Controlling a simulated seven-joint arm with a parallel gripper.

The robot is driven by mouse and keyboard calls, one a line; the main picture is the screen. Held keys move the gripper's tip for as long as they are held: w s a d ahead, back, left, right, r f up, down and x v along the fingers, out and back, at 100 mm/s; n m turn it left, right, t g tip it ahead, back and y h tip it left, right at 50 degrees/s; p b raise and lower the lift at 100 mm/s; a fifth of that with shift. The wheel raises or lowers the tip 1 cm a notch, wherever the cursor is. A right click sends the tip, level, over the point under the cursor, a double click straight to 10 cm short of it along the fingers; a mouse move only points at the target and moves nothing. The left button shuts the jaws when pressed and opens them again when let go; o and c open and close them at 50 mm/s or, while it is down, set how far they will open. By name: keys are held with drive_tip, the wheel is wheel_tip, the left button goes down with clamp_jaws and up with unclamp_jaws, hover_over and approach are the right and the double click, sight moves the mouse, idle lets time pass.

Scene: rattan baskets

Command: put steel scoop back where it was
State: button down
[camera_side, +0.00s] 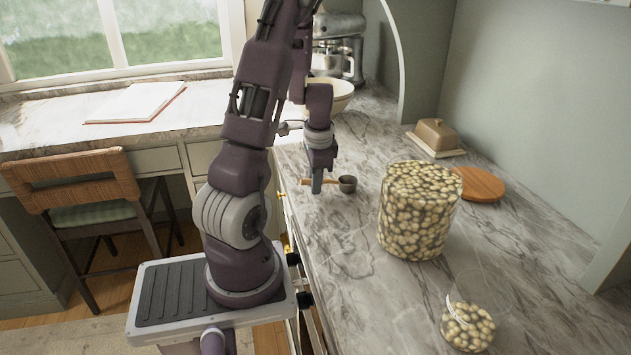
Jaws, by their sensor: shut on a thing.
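The steel scoop (347,184) has a small dark metal cup and a light wooden handle. My gripper (317,188) points down over the left part of the marble counter and is shut on the scoop's handle. The cup sticks out to the right of my fingers. I cannot tell whether the scoop touches the counter or hangs just above it.
A large clear jar (418,212) full of round pale pieces stands right of the scoop, with a round wooden lid (480,184) behind it. A smaller glass container (468,326) with similar pieces is at the front. A butter dish (436,137) and mixer (338,45) stand farther back.

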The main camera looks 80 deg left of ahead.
drive_tip(key=c, duration=1.4)
unclamp_jaws()
drive_tip(key=shift+c, duration=0.2)
wheel_tip(320, 180, up, 12)
drive_tip(key=d+f, duration=0.1)
drive_tip(key=d, duration=0.1)
drive_tip(key=w+d+r+t, duration=0.1)
drive_tip(key=w+d+r, duration=0.15)
drive_tip(key=d, duration=0.35)
drive_tip(key=w+d+r+t, duration=0.1)
drive_tip(key=d+r+t, duration=0.1)
drive_tip(key=d+r, duration=0.35)
drive_tip(key=s+d+t+h, duration=0.1)
drive_tip(key=s+d, duration=0.3)
drive_tip(key=d, duration=0.5)
drive_tip(key=s+d+t+h, duration=0.1)
drive_tip(key=s+d, duration=0.3)
drive_tip(key=d, duration=0.6)
drive_tip(key=shift+s+d+r+t, duration=0.15)
drive_tip(key=shift+s+r+t, duration=0.05)
drive_tip(key=shift+r+t, duration=0.15)
